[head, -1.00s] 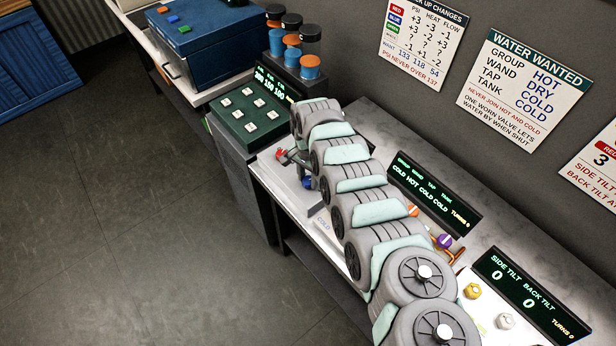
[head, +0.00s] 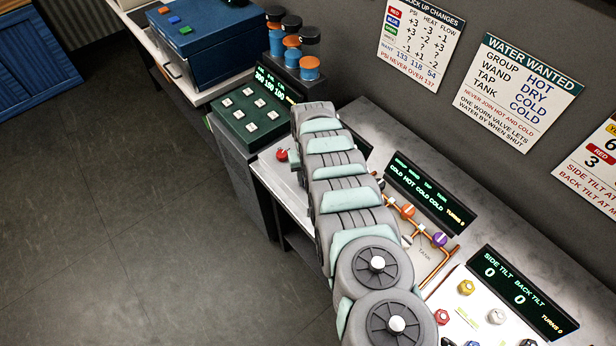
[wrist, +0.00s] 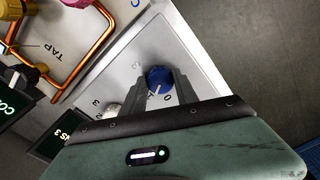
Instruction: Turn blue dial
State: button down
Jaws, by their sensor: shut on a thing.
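The blue dial (wrist: 157,77) shows in the wrist view on a white panel, with a pale pointer line on its face and printed numbers around it. My gripper (wrist: 158,86) has its two dark fingers on either side of the dial and is shut on it. In the head view my arm covers the blue dial and the gripper.
A red knob (head: 282,155) is left of my arm. Copper pipes with an orange knob (head: 407,210) and a purple knob (head: 439,239) lie to the right. A white knob (wrist: 111,109) is close to my fingers. A dark display (wrist: 68,132) partly shows "NS 3".

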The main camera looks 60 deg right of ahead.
jog(key=n, duration=0.4)
jog(key=shift+n, duration=1.8)
jog(key=c, duration=0.9)
grip_release()
jog(key=shift+c, duration=0.2)
notch_tip(320, 180, up, 11)
jog(key=b, duration=0.2)
